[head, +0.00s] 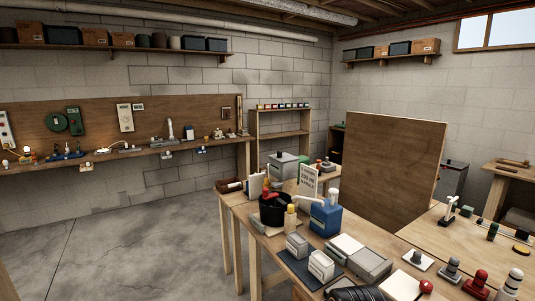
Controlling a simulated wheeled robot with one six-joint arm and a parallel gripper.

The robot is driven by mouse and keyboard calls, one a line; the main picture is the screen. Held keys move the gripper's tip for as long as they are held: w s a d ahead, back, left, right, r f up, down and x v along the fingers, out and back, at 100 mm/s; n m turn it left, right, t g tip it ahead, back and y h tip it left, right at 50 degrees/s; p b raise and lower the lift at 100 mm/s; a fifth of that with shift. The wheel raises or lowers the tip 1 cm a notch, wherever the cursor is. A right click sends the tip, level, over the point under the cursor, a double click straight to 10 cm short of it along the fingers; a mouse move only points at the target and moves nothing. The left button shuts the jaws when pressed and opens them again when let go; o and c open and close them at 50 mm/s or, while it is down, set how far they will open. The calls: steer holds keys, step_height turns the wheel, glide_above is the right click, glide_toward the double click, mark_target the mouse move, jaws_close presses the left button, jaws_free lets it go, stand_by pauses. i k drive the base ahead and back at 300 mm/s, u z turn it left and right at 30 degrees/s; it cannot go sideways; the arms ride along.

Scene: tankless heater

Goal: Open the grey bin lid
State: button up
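Two things could be the grey bin, and I cannot tell which. A grey box (284,167) with a closed-looking flat top sits behind the front table, left of the tall wooden board. A dark grey cabinet-like bin (453,179) stands at the right, partly hidden behind that board; its top looks shut. Both are far off and small. My gripper is not in view.
The front wooden table (262,243) is crowded with a black bucket (272,212), a blue container (325,220) and pale boxes (321,265). The tall wooden board (394,165) blocks the view behind it. Concrete floor (130,240) at left is clear.

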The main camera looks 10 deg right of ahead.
mark_target(281, 157)
steer(key=u, duration=0.8)
steer(key=i, duration=3.2)
steer(key=z, duration=0.5)
